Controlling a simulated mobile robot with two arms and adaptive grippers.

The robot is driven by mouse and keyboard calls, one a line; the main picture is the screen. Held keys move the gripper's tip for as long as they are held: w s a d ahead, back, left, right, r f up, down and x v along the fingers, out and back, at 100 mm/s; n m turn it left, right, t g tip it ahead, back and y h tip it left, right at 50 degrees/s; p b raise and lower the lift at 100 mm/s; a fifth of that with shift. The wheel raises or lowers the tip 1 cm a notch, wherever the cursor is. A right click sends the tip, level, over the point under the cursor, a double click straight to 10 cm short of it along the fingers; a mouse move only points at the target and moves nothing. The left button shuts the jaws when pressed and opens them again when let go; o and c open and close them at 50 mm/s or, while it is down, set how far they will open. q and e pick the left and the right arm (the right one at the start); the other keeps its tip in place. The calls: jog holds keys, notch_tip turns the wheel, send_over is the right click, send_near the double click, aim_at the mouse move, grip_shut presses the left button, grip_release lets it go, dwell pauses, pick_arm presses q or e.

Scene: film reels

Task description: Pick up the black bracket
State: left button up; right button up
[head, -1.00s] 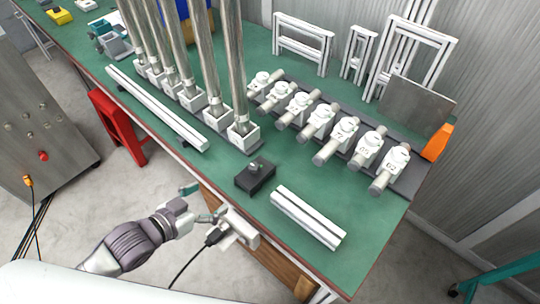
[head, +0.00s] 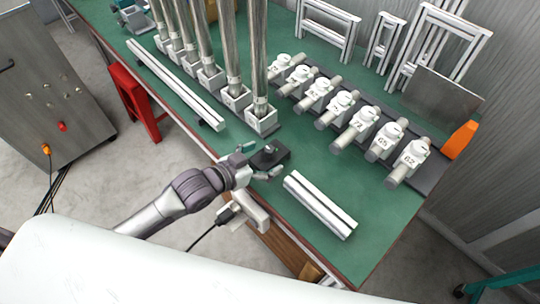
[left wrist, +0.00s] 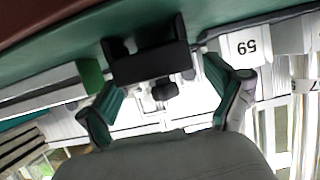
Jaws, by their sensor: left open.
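My right gripper is not in view.
A silver rail (head: 320,205) lies just right of the bracket, and a longer rail (head: 175,85) lies to the left. Several upright metal tubes in white holders stand behind. A row of numbered white fittings (head: 360,130) is at the back right.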

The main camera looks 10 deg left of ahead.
pick_arm(q)
jog(key=x, duration=0.2)
jog(key=shift+w+d+f, duration=0.15)
jog(key=shift+w+d, duration=0.05)
jog(key=shift+w, duration=0.15)
jog(key=c, duration=1.5)
